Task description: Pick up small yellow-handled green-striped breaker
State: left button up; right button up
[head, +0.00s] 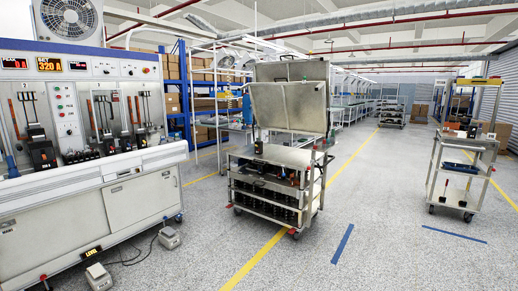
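No small breaker with a yellow handle and green stripe can be made out at this distance. Several dark breakers stand packed on the shelves of the metal cart (288,166) in the middle, too small to tell apart. One small dark breaker (258,146) stands on that cart's top left corner. Small dark items also sit on the right cart (471,142), and their kind is unclear. Larger black breakers (42,154) are mounted on the test bench (85,184) at the left. Neither of my grippers is in view.
The middle cart's large metal lid (289,107) is raised. Two grey pedal boxes stand on the floor, the nearer one (98,277) and the farther one (170,238), with cables. Speckled floor (390,215) between the carts is open. Blue shelving (185,90) stands behind.

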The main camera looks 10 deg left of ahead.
aim_at(258, 142)
jog(key=i+j+u, duration=0.35)
jog(key=i, duration=0.55)
jog(key=i+u, duration=0.35)
jog(key=i, duration=0.55)
jog(key=i+z, duration=0.15)
jog(key=i, duration=0.3)
jog(key=i+j+z, duration=0.15)
jog(key=i, duration=0.35)
jog(key=i+j+z, duration=0.15)
jog(key=i, duration=0.3)
jog(key=i+j+z, duration=0.1)
jog(key=i+j, duration=0.15)
jog(key=i, duration=0.2)
